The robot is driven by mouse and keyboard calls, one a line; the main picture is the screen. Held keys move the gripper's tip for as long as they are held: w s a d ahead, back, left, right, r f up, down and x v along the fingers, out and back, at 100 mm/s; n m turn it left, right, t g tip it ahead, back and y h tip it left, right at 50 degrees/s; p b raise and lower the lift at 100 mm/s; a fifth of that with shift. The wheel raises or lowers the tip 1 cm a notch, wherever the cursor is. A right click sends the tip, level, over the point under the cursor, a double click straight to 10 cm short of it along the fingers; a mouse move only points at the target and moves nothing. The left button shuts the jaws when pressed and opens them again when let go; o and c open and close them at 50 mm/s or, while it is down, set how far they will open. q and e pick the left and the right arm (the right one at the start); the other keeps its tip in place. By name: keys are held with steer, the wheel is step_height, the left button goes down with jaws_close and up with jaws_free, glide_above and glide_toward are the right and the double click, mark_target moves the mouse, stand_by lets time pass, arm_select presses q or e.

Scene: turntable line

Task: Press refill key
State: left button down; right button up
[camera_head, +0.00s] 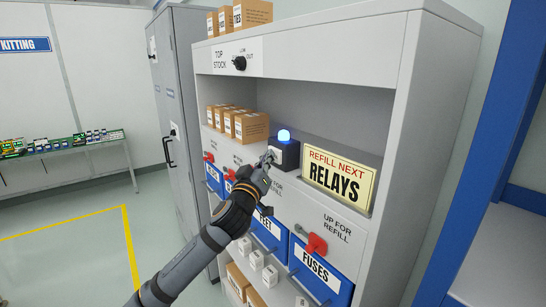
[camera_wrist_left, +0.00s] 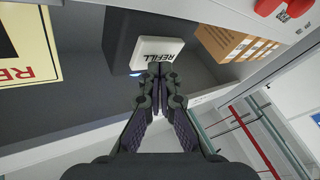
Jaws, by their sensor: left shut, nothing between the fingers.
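The refill key (camera_wrist_left: 158,53) is a white block marked REFILL on the front of a dark box (camera_wrist_left: 121,40). In the head view the dark box (camera_head: 288,155) stands on the cabinet shelf with a lit blue lamp (camera_head: 284,135) on top. My left gripper (camera_head: 267,159) is shut and empty, its tips at the front of the box. In the left wrist view the closed fingertips (camera_wrist_left: 160,70) overlap the key's edge near its lettering; I cannot tell whether they touch it. The key is mostly hidden behind the gripper in the head view. My right gripper is not in view.
A yellow sign reading REFILL NEXT RELAYS (camera_head: 339,179) stands right of the box. Cardboard cartons (camera_head: 251,127) stand to its left. Below are blue bins, one marked FUSES (camera_head: 318,273), and a red lever (camera_head: 316,244). A grey locker (camera_head: 185,110) stands left of the cabinet.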

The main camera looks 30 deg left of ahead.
arm_select(q)
steer(key=shift+w, duration=0.15)
steer(key=shift+w+d, duration=0.1)
steer(key=shift+w, duration=0.1)
steer(key=shift+s+f+b, duration=0.1)
steer(key=shift+s+b, duration=0.15)
steer(key=shift+b, duration=0.15)
stand_by(0.4)
